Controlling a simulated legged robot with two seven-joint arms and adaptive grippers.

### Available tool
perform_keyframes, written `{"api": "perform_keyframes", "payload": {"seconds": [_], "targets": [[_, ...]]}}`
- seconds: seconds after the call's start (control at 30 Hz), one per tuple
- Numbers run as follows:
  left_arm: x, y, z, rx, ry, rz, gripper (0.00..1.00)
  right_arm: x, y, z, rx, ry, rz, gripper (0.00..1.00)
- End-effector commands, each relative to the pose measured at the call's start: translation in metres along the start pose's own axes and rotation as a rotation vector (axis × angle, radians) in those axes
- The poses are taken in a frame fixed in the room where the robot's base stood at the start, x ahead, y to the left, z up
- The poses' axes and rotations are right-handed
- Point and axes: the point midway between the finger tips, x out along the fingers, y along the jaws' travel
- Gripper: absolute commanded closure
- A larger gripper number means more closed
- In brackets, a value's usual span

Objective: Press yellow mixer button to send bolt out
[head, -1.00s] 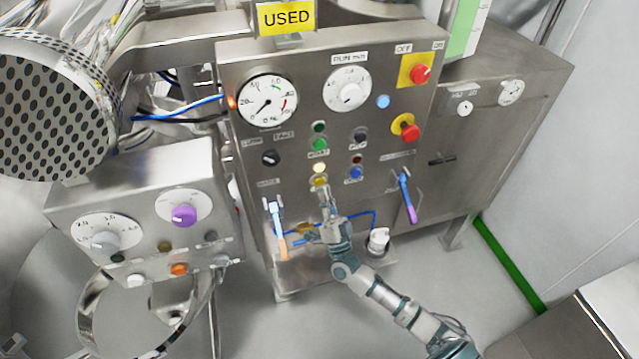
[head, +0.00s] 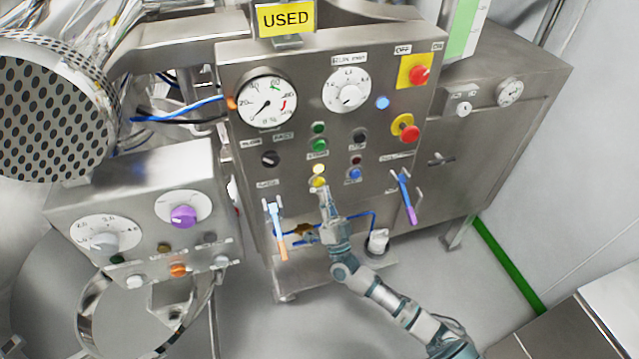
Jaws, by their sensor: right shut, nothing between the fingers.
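The yellow button (head: 319,182) sits low in the middle of the steel control panel (head: 300,185), under a pale yellow lamp (head: 318,169). My right gripper (head: 324,190) is shut and empty, with its tips at the lower edge of the yellow button. I cannot tell whether they touch it. The right arm reaches up from the bottom right. My left gripper is not in view. No bolt can be made out.
A blue button (head: 353,174) is just right of the yellow one, and a green button (head: 320,145) is above. Valve handles flank the gripper, a blue-orange one (head: 277,230) and a blue-purple one (head: 406,195). A smaller control box (head: 150,220) stands at left.

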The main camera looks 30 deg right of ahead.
Motion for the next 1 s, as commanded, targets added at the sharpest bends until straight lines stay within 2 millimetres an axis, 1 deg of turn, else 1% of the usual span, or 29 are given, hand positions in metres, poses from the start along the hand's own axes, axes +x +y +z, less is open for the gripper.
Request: {"api": "perform_keyframes", "payload": {"seconds": [0.37, 0.6, 1.0], "targets": [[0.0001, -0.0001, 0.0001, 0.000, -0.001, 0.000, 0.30, 0.0005, 0.0001, 0.0001, 0.000, 0.000, 0.000, 1.00], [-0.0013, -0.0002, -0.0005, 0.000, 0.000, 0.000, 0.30, 0.0067, 0.0023, 0.0025, 0.001, 0.002, 0.001, 1.00], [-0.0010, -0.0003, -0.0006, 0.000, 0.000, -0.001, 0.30, 0.0068, 0.0027, 0.0032, 0.000, 0.000, 0.000, 1.00]]}}
